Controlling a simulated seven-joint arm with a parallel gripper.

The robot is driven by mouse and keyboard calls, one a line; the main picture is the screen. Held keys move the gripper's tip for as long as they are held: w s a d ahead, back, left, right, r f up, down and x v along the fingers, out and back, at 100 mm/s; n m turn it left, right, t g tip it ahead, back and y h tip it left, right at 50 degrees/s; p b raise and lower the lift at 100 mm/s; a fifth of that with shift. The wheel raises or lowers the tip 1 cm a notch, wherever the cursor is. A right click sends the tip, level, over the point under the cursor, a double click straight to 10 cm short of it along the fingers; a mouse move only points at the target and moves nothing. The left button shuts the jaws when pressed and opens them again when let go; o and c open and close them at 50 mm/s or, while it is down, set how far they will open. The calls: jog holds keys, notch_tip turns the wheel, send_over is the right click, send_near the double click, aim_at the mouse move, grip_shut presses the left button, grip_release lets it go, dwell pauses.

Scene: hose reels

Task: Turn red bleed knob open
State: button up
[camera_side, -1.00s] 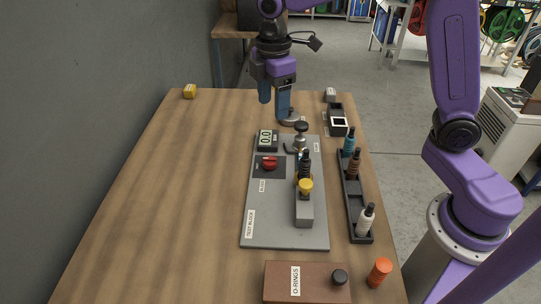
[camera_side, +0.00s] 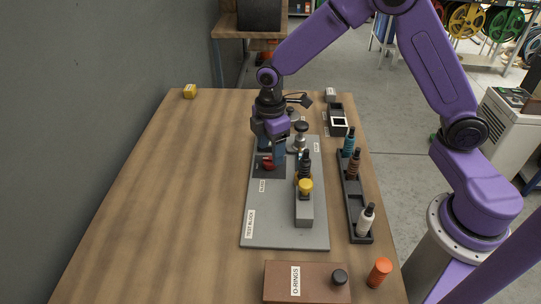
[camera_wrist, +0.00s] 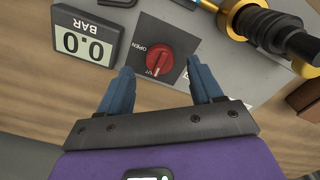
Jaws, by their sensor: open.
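The red bleed knob (camera_side: 268,165) sits on a dark square plate on the grey test block (camera_side: 285,232). In the wrist view the red knob (camera_wrist: 159,60) shows between and beyond my fingertips, with "OPEN" printed to its upper left and a partly hidden label below. Its white pointer line points down toward that lower label. My gripper (camera_wrist: 158,75) is open, its two blue fingers spread to either side of the knob, seemingly not touching it. In the side view my gripper (camera_side: 270,150) is over the block at the knob, hiding the gauge. The gauge (camera_wrist: 87,42) reads 0.0 BAR.
A brass and black fitting (camera_wrist: 265,25) is right of the knob in the wrist view. A yellow-capped fitting (camera_side: 305,187) and a black rack of bottles (camera_side: 355,205) stand to the right. An O-rings box (camera_side: 308,284) is in front.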

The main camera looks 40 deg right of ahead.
aim_at(270, 162)
jog(key=shift+f, duration=1.65)
jog(key=c, duration=1.1)
jog(key=shift+o, duration=0.2)
